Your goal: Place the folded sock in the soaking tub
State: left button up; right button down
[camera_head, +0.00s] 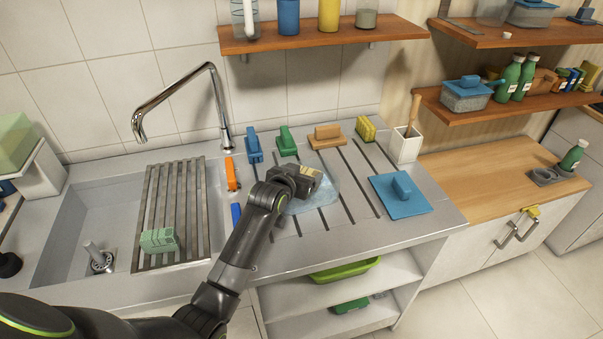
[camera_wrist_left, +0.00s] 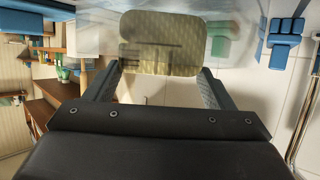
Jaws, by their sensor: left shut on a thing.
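My left gripper (camera_head: 302,178) is shut on the folded sock, a beige-yellow patterned bundle with rounded corners. The sock (camera_wrist_left: 160,45) shows between the two fingers in the left wrist view, with a dark shadow across it. A clear, pale bluish tub (camera_head: 322,197) stands on the ribbed drainboard; it looks like the soaking tub. The gripper and sock are over its far left part in the head view and hide some of it. I cannot tell whether the sock touches the tub. My right gripper is not in view.
A blue board with a handle (camera_head: 401,195) lies right of the tub. Blue, green and brown handled blocks (camera_head: 326,136) stand behind it. A sink with a slatted rack (camera_head: 174,207) and a curved faucet (camera_head: 215,100) is at left. A wooden shelf (camera_head: 320,36) hangs above.

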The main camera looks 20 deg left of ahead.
pick_arm(q)
jog(key=shift+f, duration=0.2)
jog(key=shift+f, duration=0.55)
jog(key=o, duration=1)
jog(key=shift+s+f, duration=0.1)
jog(key=shift+f, duration=0.05)
jog(key=shift+r, duration=0.65)
jog(key=b+v, duration=0.1)
jog(key=v, duration=1)
jog(key=shift+s+r, duration=0.2)
jog(key=shift+s, duration=0.15)
